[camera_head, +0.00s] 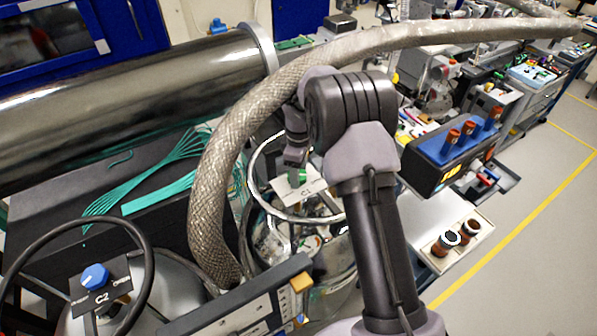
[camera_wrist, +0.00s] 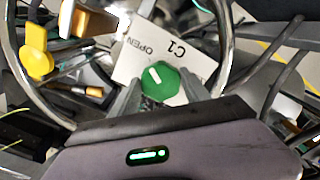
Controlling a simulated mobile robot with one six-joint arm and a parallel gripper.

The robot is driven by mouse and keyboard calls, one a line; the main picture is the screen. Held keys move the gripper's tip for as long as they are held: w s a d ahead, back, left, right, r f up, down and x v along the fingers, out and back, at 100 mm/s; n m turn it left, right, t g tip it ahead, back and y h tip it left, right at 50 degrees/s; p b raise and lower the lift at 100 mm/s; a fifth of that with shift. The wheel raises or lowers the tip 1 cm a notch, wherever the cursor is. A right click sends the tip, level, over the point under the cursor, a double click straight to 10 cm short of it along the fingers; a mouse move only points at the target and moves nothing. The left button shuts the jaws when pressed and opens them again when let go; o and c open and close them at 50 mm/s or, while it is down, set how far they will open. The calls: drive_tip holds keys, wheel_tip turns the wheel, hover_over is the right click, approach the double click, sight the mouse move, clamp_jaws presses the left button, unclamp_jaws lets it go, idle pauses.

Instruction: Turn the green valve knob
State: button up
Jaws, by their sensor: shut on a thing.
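The green valve knob (camera_wrist: 160,81) has a white pointer line and sits in front of a white plate (camera_wrist: 140,50) marked "C1" and "OPEN". In the head view, a small green part of the knob (camera_head: 294,178) shows by the C1 plate (camera_head: 299,188), below my wrist. My gripper (camera_wrist: 162,92) is shut on the green knob, with one finger on each side of it in the wrist view. In the head view, my arm and wrist hide part of the gripper and knob.
A metal ring (camera_head: 255,170) surrounds the C1 plate. A braided hose (camera_head: 212,180) arches close by on the left. A blue knob (camera_head: 95,277) on a C2 plate sits at lower left. A blue-topped box (camera_head: 447,150) stands to the right. Open floor lies at far right.

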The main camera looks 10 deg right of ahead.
drive_tip(key=m+b, duration=0.2)
drive_tip(key=m, duration=0.4)
drive_tip(key=shift+a+f, duration=0.1)
drive_tip(key=m+b, duration=0.2)
drive_tip(key=m, duration=0.3)
drive_tip(key=shift+s, duration=0.1)
drive_tip(key=m+b, duration=0.1)
drive_tip(key=m, duration=0.2)
drive_tip(key=m+b, duration=0.1)
drive_tip(key=m, duration=0.2)
drive_tip(key=shift+a+m, duration=0.2)
drive_tip(key=shift+m, duration=0.2)
drive_tip(key=m+b, duration=0.1)
drive_tip(key=m, duration=0.3)
drive_tip(key=shift+m+b, duration=0.3)
drive_tip(key=shift+m, duration=0.4)
drive_tip(key=o, duration=1.4)
